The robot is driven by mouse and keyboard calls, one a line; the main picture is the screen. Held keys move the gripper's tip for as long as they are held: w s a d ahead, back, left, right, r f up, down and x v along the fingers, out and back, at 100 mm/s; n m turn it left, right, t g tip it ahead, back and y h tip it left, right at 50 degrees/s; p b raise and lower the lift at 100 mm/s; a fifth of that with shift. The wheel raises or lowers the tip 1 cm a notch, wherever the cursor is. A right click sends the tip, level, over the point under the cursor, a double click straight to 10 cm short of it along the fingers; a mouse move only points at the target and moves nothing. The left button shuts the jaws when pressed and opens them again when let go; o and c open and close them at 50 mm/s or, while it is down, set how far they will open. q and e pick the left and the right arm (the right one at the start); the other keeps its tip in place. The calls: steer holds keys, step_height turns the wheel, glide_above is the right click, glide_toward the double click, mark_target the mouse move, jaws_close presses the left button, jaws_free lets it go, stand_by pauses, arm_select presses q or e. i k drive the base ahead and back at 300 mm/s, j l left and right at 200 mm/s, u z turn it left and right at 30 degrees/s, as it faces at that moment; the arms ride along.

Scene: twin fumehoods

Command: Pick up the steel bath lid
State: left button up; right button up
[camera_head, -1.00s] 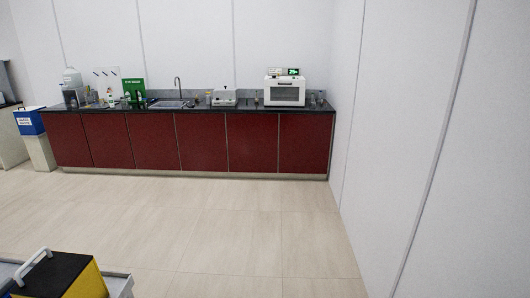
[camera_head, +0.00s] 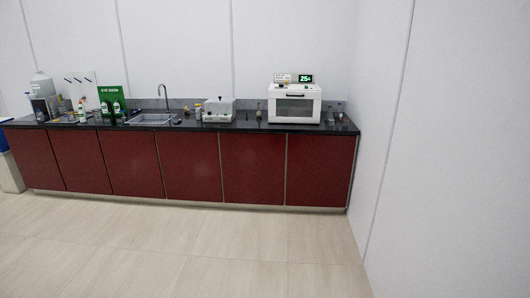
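A small grey-white metal box (camera_head: 219,110) with a lid-like top stands on the dark counter, between the sink and the white oven. It looks like the steel bath, with its lid on top, but it is too small to tell the lid's details. It is some way ahead of me, across open floor. Neither of my grippers is in view.
The black counter top (camera_head: 258,126) runs along the back wall over red cabinets (camera_head: 190,168). A white oven (camera_head: 296,104), a sink (camera_head: 152,119), a green eye wash sign (camera_head: 112,98) and bottles stand on it. A white wall (camera_head: 440,150) bounds the right. The tiled floor (camera_head: 190,245) is clear.

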mark_target(220, 100)
steer(key=i+j+u, duration=0.25)
steer(key=i, duration=0.6)
steer(key=i+l+u, duration=0.1)
steer(key=i+u, duration=0.2)
steer(key=i, duration=0.55)
steer(key=i+l+u, duration=0.25)
steer(key=i, duration=0.6)
steer(key=i+z, duration=0.1)
steer(key=i, duration=0.65)
steer(key=i+j, duration=0.1)
steer(key=i, duration=0.7)
steer(key=i+z, duration=0.15)
steer(key=i, duration=0.6)
